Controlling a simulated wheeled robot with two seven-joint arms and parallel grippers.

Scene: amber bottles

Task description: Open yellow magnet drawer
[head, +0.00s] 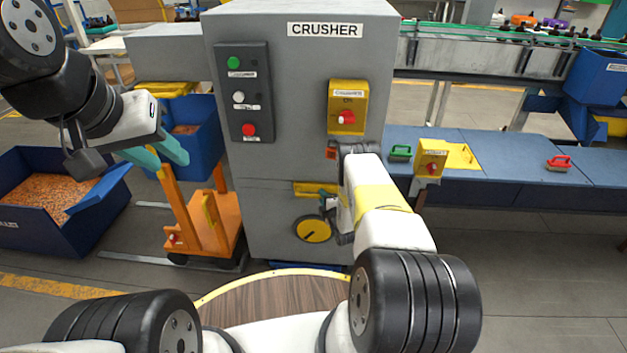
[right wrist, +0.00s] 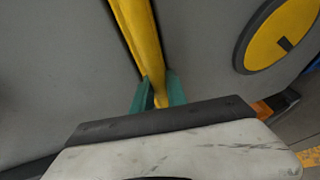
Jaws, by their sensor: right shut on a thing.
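The yellow magnet drawer (head: 308,188) shows as a yellow bar low on the front of the grey crusher (head: 290,130). In the right wrist view its yellow bar (right wrist: 138,40) runs down between the teal fingers of my right gripper (right wrist: 158,92). My right gripper (head: 328,195) is shut on the bar, near its right end; my arm partly hides it in the head view. The drawer front looks close against the crusher; how far it is out cannot be told. My left gripper (head: 160,152) is raised at the left, its teal fingers apart and empty.
A yellow round dial (head: 312,229) with a black mark sits below the drawer. An orange cart (head: 205,225) and blue bins (head: 55,200) stand at the left. A blue bench (head: 510,160) is at the right. A yellow switch box (head: 347,105) is above the drawer.

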